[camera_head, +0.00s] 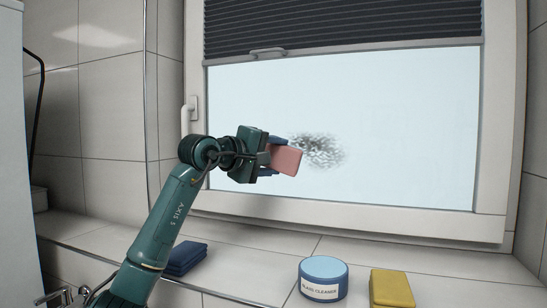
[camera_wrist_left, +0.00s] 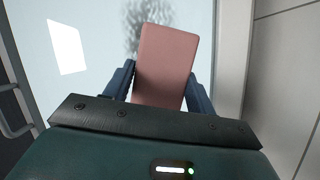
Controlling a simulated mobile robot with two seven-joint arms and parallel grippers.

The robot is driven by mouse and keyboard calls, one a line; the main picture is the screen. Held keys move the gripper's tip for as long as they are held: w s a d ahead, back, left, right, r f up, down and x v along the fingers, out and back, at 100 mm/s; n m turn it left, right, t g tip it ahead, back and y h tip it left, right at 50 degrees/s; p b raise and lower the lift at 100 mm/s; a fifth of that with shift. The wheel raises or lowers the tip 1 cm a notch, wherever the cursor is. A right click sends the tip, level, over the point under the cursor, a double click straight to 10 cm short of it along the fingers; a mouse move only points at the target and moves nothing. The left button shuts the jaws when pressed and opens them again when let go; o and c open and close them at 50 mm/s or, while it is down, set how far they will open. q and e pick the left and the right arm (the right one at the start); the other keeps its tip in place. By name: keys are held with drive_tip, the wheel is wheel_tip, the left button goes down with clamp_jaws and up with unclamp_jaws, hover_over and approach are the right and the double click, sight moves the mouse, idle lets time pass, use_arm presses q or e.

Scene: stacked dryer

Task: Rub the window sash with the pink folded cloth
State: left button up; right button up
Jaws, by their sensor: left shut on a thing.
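The pink folded cloth (camera_head: 285,159) is held in my left gripper (camera_head: 268,157), in front of the window pane. In the left wrist view the cloth (camera_wrist_left: 165,65) stands between the two blue fingers of the left gripper (camera_wrist_left: 162,85). The window sash (camera_head: 345,217) is white and frames a pale pane. A dark speckled smudge (camera_head: 318,150) is on the pane just right of the cloth; it also shows behind the cloth in the left wrist view (camera_wrist_left: 135,35). I cannot tell whether the cloth touches the glass. My right gripper is not in view.
On the tiled sill stand a dark blue folded cloth (camera_head: 186,257), a blue-lidded glass cleaner tub (camera_head: 323,278) and a yellow block or cloth (camera_head: 391,289). A dark pleated blind (camera_head: 340,25) covers the pane's top. A white window handle (camera_head: 189,115) juts out at left.

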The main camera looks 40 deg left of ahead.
use_arm(q)
drive_tip(key=shift+w+a+r+p, duration=0.15)
drive_tip(key=shift+w+r+p, duration=0.05)
drive_tip(key=shift+w+p, duration=0.35)
drive_tip(key=shift+w+a+p, duration=0.2)
drive_tip(key=shift+w+p, duration=0.3)
drive_tip(key=shift+w, duration=0.5)
drive_tip(key=shift+w+a+f+p, duration=0.15)
drive_tip(key=shift+w+p, duration=0.1)
drive_tip(key=shift+w, duration=0.3)
drive_tip(key=shift+w+a+p, duration=0.1)
drive_tip(key=shift+w+p, duration=0.1)
drive_tip(key=shift+w, duration=0.3)
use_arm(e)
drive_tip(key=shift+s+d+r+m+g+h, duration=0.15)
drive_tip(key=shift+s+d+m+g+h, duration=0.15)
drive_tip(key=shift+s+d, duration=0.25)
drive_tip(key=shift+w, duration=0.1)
use_arm(q)
drive_tip(key=shift+w+a+p, duration=0.1)
drive_tip(key=shift+w+p, duration=0.35)
drive_tip(key=shift+p, duration=0.05)
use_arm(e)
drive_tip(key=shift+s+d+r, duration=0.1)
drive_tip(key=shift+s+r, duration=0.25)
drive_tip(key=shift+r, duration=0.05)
